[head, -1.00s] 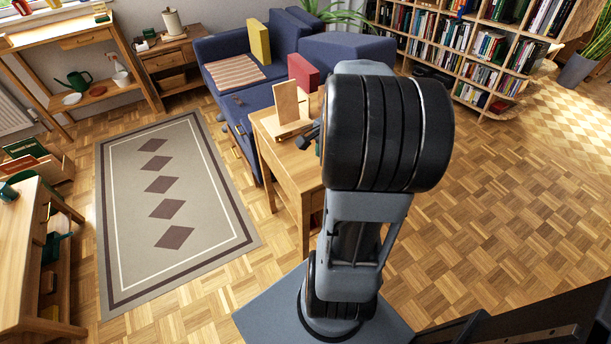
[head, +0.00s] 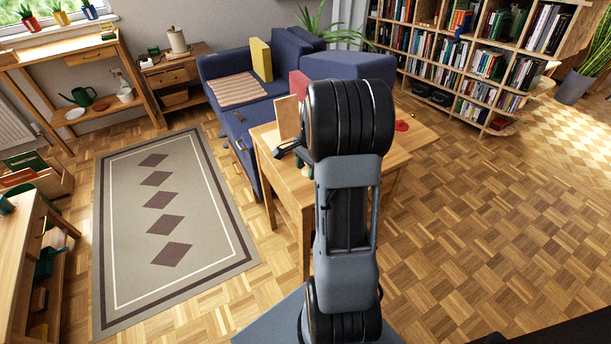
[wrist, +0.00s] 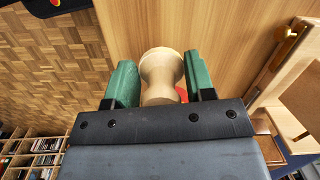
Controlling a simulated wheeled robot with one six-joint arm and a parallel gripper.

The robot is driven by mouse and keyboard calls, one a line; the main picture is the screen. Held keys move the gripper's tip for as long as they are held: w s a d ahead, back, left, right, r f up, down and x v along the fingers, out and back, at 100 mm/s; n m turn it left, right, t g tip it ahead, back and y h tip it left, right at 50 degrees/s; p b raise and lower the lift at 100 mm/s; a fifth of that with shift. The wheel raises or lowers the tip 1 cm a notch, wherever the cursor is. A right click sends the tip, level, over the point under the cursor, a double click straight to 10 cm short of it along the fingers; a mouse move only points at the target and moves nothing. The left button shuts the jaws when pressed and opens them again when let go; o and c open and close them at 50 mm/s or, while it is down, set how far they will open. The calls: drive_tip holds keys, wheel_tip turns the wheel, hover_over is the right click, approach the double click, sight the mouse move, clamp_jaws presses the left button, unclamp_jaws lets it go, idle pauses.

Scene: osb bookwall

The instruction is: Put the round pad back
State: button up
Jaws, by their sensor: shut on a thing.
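My gripper (wrist: 160,85) has green fingers, shut on a pale turned wooden piece (wrist: 160,70) with a narrow waist and a rounded end. A small patch of red shows beside it near the right finger; I cannot tell what it belongs to. In the head view my arm hides most of the gripper, which is over the small wooden table (head: 400,160). A flat round red thing (head: 402,125) lies on the table's right part, perhaps the round pad. A red thing also shows at the top left edge of the wrist view (wrist: 45,5).
An upright wooden board (head: 288,117) stands at the table's left back. A blue sofa (head: 232,122) with yellow and red cushions is behind. A bookshelf (head: 465,60) stands at the back right. The parquet floor to the right is clear.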

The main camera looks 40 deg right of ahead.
sight(306, 182)
drive_tip(key=shift+w+f, duration=0.2)
drive_tip(key=shift+f, duration=0.1)
drive_tip(key=shift+w+f, duration=0.15)
drive_tip(key=shift+f, duration=0.75)
drive_tip(key=shift+w+f, duration=0.1)
drive_tip(key=shift+f, duration=0.75)
drive_tip(key=shift+f+b, duration=0.15)
drive_tip(key=shift+b, duration=0.15)
drive_tip(key=o, duration=0.9)
drive_tip(key=shift+o, duration=0.2)
